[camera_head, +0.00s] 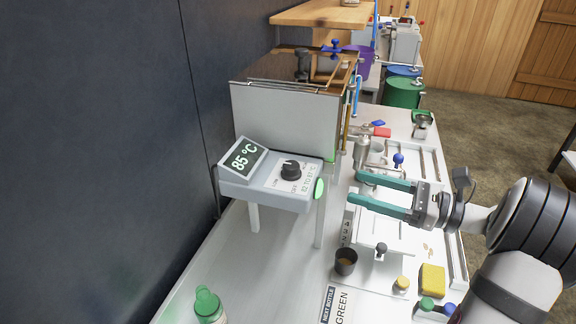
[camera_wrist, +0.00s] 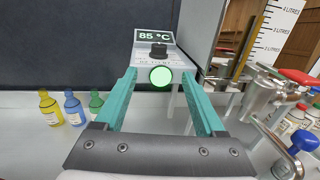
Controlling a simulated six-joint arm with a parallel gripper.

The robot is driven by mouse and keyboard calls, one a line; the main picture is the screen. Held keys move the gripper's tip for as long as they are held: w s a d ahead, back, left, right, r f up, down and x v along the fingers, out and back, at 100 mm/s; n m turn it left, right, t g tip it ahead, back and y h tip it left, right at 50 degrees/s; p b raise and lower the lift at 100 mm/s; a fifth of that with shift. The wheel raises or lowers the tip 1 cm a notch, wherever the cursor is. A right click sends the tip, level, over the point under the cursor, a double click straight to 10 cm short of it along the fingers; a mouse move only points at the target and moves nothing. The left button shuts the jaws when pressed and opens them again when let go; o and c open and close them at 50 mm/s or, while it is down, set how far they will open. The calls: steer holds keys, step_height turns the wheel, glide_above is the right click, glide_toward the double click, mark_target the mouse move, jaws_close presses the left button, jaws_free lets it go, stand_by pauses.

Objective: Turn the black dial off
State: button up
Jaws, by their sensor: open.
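The black dial (camera_head: 291,170) sits on top of a grey control box (camera_head: 262,197) on legs, with LOW and OFF marks beside it. The box's display (camera_head: 243,157) reads 85 °C. A round green light or button (camera_head: 319,189) is on the box's side facing my gripper. In the wrist view the dial (camera_wrist: 158,50) shows above the lit green disc (camera_wrist: 160,77), between my fingers. My gripper (camera_head: 352,186) has teal fingers, open and empty, to the right of the box and apart from it. Which mark the dial points to is hard to tell.
A metal evaporator tank (camera_head: 285,121) stands behind the box. A valve with a red handle (camera_head: 381,131) is near my gripper. A dark cup (camera_head: 346,262), yellow sponge (camera_head: 432,279) and green-capped bottle (camera_head: 208,306) stand on the white table. Coloured bottles (camera_wrist: 72,107) stand at left in the wrist view.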

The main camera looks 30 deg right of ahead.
mark_target(299, 171)
steer(key=x, duration=1.5)
steer(key=shift+a, duration=0.2)
steer(key=shift+c, duration=0.4)
jaws_close()
